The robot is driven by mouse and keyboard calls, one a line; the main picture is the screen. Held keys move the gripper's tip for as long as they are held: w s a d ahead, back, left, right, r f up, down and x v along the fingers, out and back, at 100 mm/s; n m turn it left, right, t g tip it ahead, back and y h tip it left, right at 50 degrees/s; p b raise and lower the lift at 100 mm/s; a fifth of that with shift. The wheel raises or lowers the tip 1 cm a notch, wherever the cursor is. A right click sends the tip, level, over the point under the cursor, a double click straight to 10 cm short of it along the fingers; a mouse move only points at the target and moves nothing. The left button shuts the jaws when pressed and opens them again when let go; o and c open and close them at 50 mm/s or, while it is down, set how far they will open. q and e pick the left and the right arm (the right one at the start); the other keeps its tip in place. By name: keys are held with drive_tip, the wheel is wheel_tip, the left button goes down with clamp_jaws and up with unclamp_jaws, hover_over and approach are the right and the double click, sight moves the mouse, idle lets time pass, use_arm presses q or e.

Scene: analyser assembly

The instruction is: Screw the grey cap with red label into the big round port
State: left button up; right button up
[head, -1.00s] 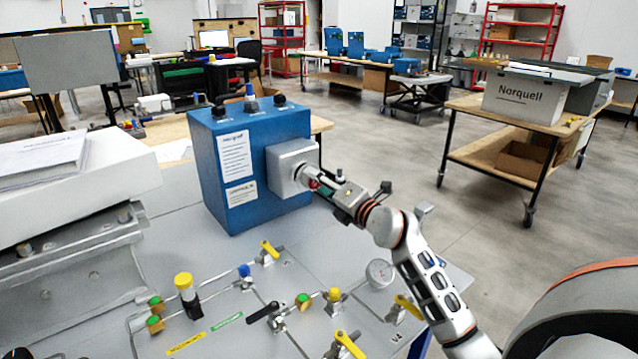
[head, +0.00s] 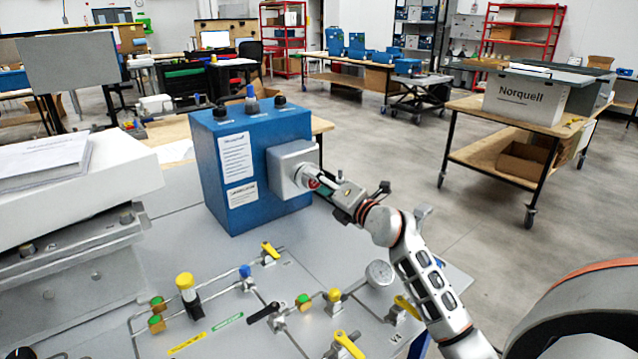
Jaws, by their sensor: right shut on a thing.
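A blue analyser box (head: 222,205) stands on the grey panel, with a grey square housing (head: 283,165) on its right face. The big round port is on this housing, mostly hidden by the cap and my gripper. My right gripper (head: 322,183) is shut on the grey cap (head: 308,176), at the front of the housing. A little of the red label shows between the fingers. The cap looks in line with the port and at its mouth; I cannot tell how deep it sits. My left gripper is not in view.
The grey panel carries pipes, yellow-handled valves (head: 270,250), a black-handled valve (head: 263,313) and a round gauge (head: 379,273) below my right arm. A white block with papers (head: 45,160) is at the left. Floor to the right is clear up to a wooden cart (head: 478,158).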

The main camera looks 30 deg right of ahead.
drive_tip(key=shift+w+a+r, duration=0.2)
drive_tip(key=shift+w+r, duration=0.1)
drive_tip(key=shift+w, duration=0.1)
idle(0.8)
drive_tip(key=shift+s+a+f+p, duration=0.1)
drive_tip(key=shift+s+p, duration=0.05)
drive_tip(key=shift+p, duration=0.25)
drive_tip(key=s, duration=0.1)
drive_tip(key=s+p, duration=0.2)
drive_tip(key=s, duration=0.1)
drive_tip(key=shift+s+d+f, duration=0.1)
drive_tip(key=shift+d, duration=0.25)
drive_tip(key=shift+f, duration=0.1)
idle(0.4)
